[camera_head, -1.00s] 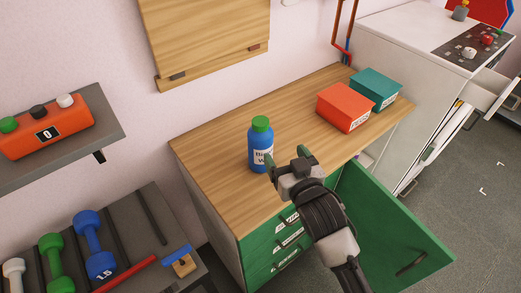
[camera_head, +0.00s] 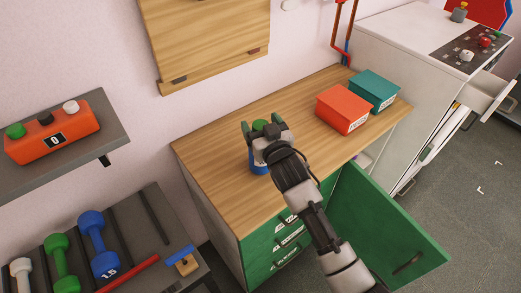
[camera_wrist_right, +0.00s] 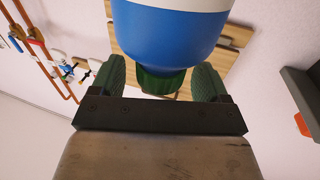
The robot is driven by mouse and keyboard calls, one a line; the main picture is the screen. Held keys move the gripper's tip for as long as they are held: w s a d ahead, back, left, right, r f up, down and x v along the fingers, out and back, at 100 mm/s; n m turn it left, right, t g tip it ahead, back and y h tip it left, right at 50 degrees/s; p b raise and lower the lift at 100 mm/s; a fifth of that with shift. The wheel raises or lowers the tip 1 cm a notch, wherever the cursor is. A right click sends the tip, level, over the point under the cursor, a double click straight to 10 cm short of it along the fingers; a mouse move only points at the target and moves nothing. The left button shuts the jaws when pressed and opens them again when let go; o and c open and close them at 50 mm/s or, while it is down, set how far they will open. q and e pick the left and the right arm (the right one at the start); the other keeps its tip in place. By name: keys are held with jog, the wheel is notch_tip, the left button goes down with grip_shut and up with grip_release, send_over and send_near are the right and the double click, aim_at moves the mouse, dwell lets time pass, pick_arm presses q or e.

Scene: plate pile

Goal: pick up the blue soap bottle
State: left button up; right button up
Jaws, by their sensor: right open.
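The blue soap bottle (camera_head: 258,167) with a green cap (camera_head: 260,125) and a white label band stands upright on the wooden counter, largely hidden by my right gripper in the head view. My right gripper (camera_head: 262,128) is open at cap height. In the right wrist view, the blue bottle body (camera_wrist_right: 170,32) fills the top middle, and its green cap (camera_wrist_right: 160,82) shows between the two green finger pads of the gripper (camera_wrist_right: 163,78). A gap shows on each side of the cap. My left gripper is not in view.
The wooden counter (camera_head: 215,180) has free room around the bottle. An orange box (camera_head: 342,108) and a teal box (camera_head: 375,88) stand to the right. A green cabinet door (camera_head: 385,225) hangs open in front. Dumbbells (camera_head: 97,240) stand on a rack at lower left.

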jog(key=shift+w+a, duration=0.1)
jog(key=shift+w, duration=0.2)
jog(key=shift+s, duration=0.1)
jog(key=shift+c, duration=0.2)
grip_shut()
jog(key=shift+r, duration=0.1)
